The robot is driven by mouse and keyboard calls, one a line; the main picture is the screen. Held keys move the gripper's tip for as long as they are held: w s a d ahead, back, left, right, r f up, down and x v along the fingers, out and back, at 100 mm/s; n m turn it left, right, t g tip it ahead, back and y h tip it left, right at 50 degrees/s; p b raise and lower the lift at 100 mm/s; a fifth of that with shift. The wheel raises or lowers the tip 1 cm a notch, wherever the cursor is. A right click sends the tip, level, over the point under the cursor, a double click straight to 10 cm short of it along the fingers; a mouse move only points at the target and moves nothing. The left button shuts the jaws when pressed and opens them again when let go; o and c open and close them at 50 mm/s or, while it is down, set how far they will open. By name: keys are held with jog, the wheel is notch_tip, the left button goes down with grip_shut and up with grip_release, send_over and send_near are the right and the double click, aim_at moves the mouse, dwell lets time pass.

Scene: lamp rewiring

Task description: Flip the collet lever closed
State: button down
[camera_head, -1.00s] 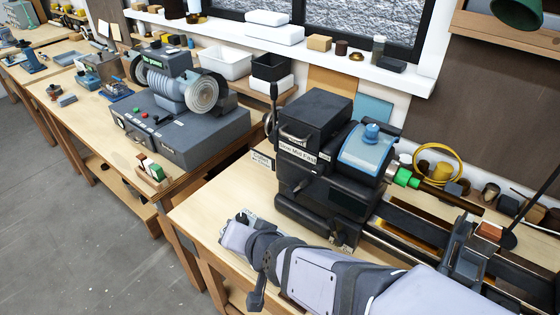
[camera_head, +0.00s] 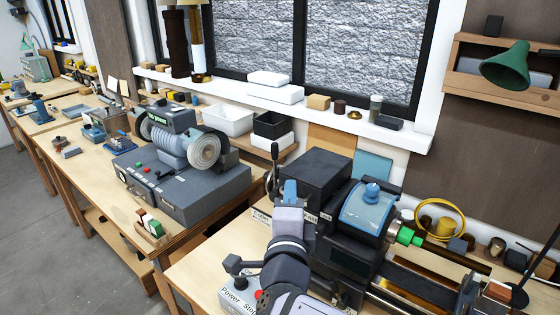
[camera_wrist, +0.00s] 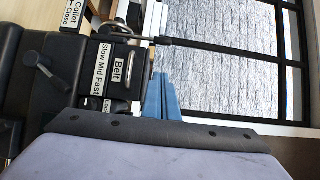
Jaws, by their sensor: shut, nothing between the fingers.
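The collet lever (camera_head: 274,168) is a dark rod with a thicker grip, standing nearly upright at the left end of the black lathe headstock (camera_head: 318,176). In the wrist view the collet lever (camera_wrist: 195,46) runs sideways across the upper picture, in front of the window. A "Collet Close" label (camera_wrist: 73,16) sits near its base. My gripper (camera_head: 290,190) has blue fingers pressed together, empty, just right of the lever in the head view. In the wrist view my gripper (camera_wrist: 160,95) points up the picture, its tips a little below the rod. A gap shows between them there.
A "Belt Slow Mid Fast" label (camera_wrist: 108,70) and a dark crank handle (camera_wrist: 45,65) are on the headstock. A Power Stop box (camera_head: 238,298) stands at the bench front, close to my arm. A green piece (camera_head: 405,236) sits at the spindle. A grinder (camera_head: 180,150) stands on the left bench.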

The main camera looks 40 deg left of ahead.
aim_at(276, 153)
jog(key=shift+w, duration=0.1)
jog(key=p+x, duration=0.5)
jog(key=x, duration=0.4)
jog(key=shift+w+a+r+p, duration=0.15)
jog(key=shift+w+a+p, duration=0.15)
jog(key=shift+p, duration=0.1)
jog(key=shift+w+a+p, duration=0.25)
jog(key=shift+a+p, duration=0.5)
jog(key=shift+a, duration=0.1)
jog(key=shift+w+a+p, duration=0.15)
jog(key=shift+a+p, duration=0.6)
jog(key=shift+a, duration=0.4)
jog(key=shift+f, duration=0.2)
jog(key=shift+a+r+b, duration=0.1)
jog(key=shift+a+b, duration=0.5)
jog(key=shift+b, duration=0.05)
jog(key=a+f, duration=0.1)
jog(key=a, duration=0.8)
jog(key=shift+b, duration=0.35)
